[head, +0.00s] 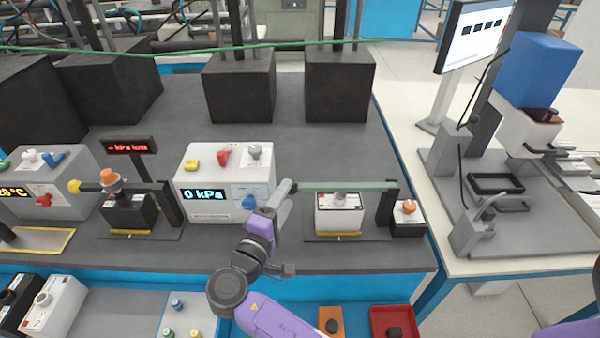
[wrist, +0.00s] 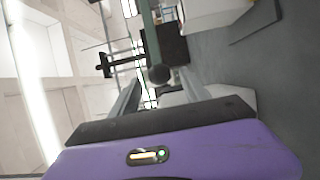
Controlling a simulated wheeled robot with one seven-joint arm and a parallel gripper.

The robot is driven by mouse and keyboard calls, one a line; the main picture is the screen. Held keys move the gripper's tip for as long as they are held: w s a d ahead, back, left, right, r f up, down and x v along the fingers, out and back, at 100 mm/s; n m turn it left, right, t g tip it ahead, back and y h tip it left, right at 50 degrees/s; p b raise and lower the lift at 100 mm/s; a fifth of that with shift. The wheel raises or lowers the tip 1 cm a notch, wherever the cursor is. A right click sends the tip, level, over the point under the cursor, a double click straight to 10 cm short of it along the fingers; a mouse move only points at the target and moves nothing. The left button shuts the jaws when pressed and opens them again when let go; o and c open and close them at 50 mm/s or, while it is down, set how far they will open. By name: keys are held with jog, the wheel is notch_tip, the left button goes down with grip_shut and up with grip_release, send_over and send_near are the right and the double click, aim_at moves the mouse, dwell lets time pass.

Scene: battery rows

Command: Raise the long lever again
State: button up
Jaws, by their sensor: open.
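The long lever is a grey-green bar (head: 345,186) lying about level above a white battery-like box (head: 339,213). Its right end meets a dark post (head: 388,207). My gripper (head: 285,200) is at the lever's left, free end and hides that end in the head view. In the wrist view the lever (wrist: 149,35) runs away from me, with a dark round knob (wrist: 158,75) at its near end. My gripper's two fingers (wrist: 158,92) stand apart on either side of the knob. I cannot tell whether either finger touches it.
A shorter lever with a yellow knob (head: 75,186) stands at the left. A white unit reading "0 kPa" (head: 228,185) stands close left of my gripper. A small dark box with an orange knob (head: 408,215) is right of the post. Bare grey bench (head: 300,140) lies behind.

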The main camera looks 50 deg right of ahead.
jog(key=p+x, duration=0.1)
jog(key=x, duration=0.6)
jog(key=shift+p, duration=0.4)
jog(key=shift+d, duration=0.1)
grip_shut()
dwell(0.9)
